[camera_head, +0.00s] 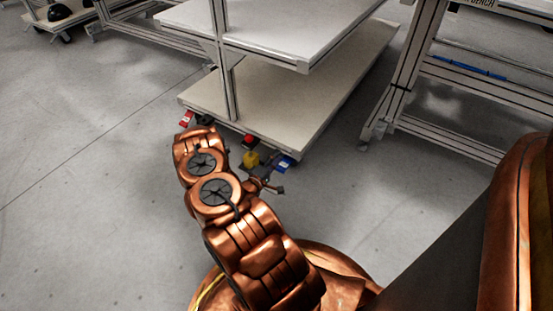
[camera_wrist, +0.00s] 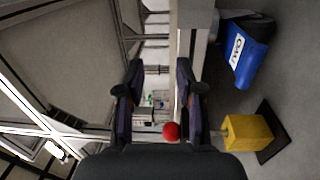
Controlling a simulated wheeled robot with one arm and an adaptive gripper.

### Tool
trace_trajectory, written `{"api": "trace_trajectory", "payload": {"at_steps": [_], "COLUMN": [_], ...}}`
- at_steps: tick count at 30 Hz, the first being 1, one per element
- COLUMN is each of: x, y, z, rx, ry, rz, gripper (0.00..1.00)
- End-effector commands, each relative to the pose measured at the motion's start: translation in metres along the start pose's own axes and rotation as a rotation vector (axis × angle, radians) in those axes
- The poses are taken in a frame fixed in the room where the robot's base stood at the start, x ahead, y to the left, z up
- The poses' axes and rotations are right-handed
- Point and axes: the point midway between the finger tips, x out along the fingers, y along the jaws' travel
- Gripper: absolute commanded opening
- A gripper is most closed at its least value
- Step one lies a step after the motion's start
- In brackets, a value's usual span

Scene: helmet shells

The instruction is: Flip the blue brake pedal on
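The blue brake pedal (camera_head: 285,163) is at the near lower corner of a cart, low by the floor, in the head view. It shows large in the wrist view (camera_wrist: 240,52) at the upper right, with a white label whose lettering is too small to read surely. I cannot tell whether it is on or off. My gripper (camera_wrist: 159,78) is open and empty, its two dark fingers apart. The blue pedal lies to the right of the fingers in the wrist view, not between them. In the head view my copper arm mostly hides the gripper.
A yellow block (camera_wrist: 247,132) and a red ball-like knob (camera_wrist: 171,131) are close to the gripper. A red pedal (camera_head: 186,118) is at the cart's other near corner. The cart's lower shelf (camera_head: 300,100) overhangs this area. Bare floor (camera_head: 80,150) lies to the left.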

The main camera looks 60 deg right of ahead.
Motion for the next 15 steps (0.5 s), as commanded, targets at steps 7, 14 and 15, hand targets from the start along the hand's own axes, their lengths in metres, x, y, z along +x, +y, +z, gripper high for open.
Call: {"api": "trace_trajectory", "payload": {"at_steps": [7, 14, 15], "x": [-0.014, -0.028, -0.03], "y": [-0.003, -0.002, -0.002], "z": [0.002, 0.002, 0.002], "rx": [-0.004, -0.007, -0.008], "ry": [0.0, 0.002, 0.002], "rz": [-0.011, -0.016, -0.016], "gripper": [0.36, 0.36, 0.36]}}
